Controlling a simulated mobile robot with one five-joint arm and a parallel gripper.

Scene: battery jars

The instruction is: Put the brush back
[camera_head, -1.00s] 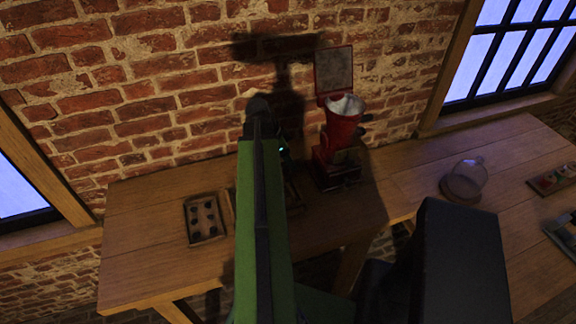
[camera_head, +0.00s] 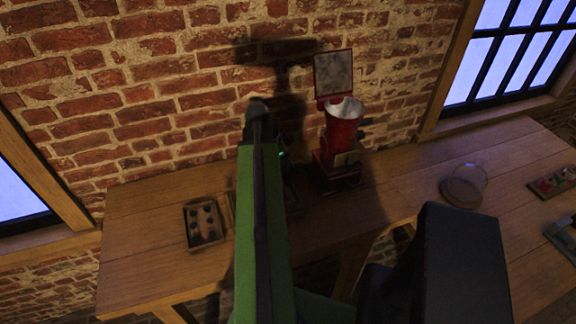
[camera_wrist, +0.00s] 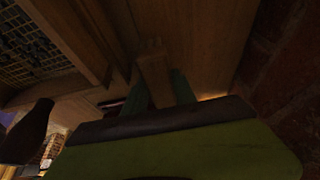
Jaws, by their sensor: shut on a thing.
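In the wrist view my gripper (camera_wrist: 158,88) has its green fingers shut on a pale brown wooden piece (camera_wrist: 153,68), which looks like part of the brush. The rest of the brush is hidden or too dark to make out. In the head view my green arm reaches over the bench toward the brick wall and hides the gripper and the brush. A small open tray (camera_head: 190,240) with several dark round items lies on the bench just left of my arm. Another tray or box edge beside it is partly covered by my arm.
A red machine with a funnel top (camera_head: 342,135) stands right of my arm, near the wall. A glass dome on a round wooden base (camera_head: 462,190) and a tray of coloured items (camera_head: 556,184) are on the right. The bench's left part (camera_head: 145,215) is clear.

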